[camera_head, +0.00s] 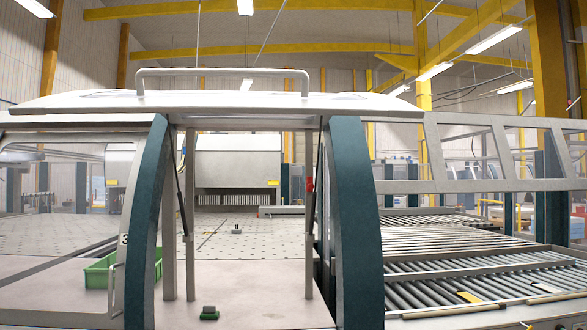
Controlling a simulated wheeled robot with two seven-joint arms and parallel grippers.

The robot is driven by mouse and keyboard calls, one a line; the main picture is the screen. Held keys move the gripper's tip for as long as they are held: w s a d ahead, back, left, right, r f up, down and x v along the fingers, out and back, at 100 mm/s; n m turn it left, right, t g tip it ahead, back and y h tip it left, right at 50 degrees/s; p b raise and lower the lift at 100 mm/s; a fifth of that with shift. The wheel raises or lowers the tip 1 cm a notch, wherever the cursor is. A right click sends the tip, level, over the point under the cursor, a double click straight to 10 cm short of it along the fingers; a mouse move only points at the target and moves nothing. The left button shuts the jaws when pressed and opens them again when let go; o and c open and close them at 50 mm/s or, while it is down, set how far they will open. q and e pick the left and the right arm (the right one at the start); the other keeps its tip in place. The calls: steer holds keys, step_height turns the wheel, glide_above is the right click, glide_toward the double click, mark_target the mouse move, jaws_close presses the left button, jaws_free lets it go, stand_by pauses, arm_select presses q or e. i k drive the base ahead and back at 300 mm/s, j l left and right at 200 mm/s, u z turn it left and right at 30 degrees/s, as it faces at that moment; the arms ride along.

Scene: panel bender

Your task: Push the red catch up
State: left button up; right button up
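The strut runs from the raised white hood (225,103) down toward the deck. Neither of my grippers shows in this view.
A grey handle bar (222,72) tops the hood. A left teal post (146,215) flanks the opening. A green crate (98,274) stands at left. A small green-and-dark item (209,313) lies on the front deck. Roller conveyors (450,260) fill the right side behind a grey frame.

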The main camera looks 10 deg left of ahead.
mark_target(310, 186)
steer(key=i+u, duration=0.3)
steer(key=i, duration=0.35)
steer(key=i+l+u, duration=0.15)
steer(key=u, duration=0.2)
steer(key=i+l+u, duration=0.15)
steer(key=l+u, duration=0.2)
